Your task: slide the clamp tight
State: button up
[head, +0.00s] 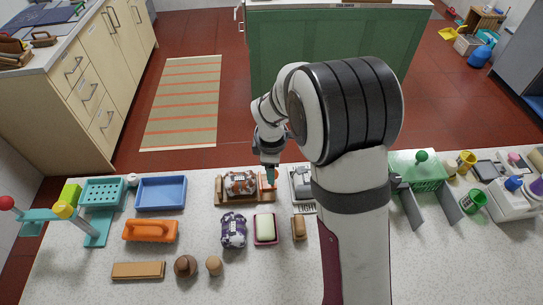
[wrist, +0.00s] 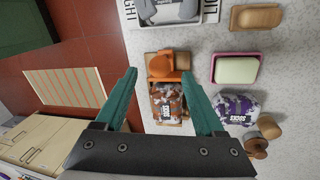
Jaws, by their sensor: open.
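The clamp is a wooden frame with an orange sliding jaw (wrist: 166,62) at one end. It also shows in the head view, where its left wooden end (head: 218,191) stands on the counter. A brown and white patterned sock bundle (wrist: 169,103) lies in the clamp beside the orange jaw, and it shows in the head view too (head: 240,182). My gripper (wrist: 160,75) is open, with its teal fingers apart over the clamp's orange end. In the head view my gripper (head: 270,173) is at the clamp's right end. Whether a finger touches the jaw I cannot tell.
A purple sock bundle (head: 233,231), a soap dish (head: 265,229) and a wooden brush (head: 299,227) stand in front of the clamp. A grey item on a "LIGHT" board (head: 303,184) is close at right. A blue tray (head: 161,193) is at left.

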jog(key=shift+w+d+f, duration=0.1)
jog(key=shift+w+f, duration=0.1)
jog(key=shift+f, duration=0.7)
jog(key=shift+w+f, duration=0.15)
jog(key=shift+f, duration=0.75)
grip_shut()
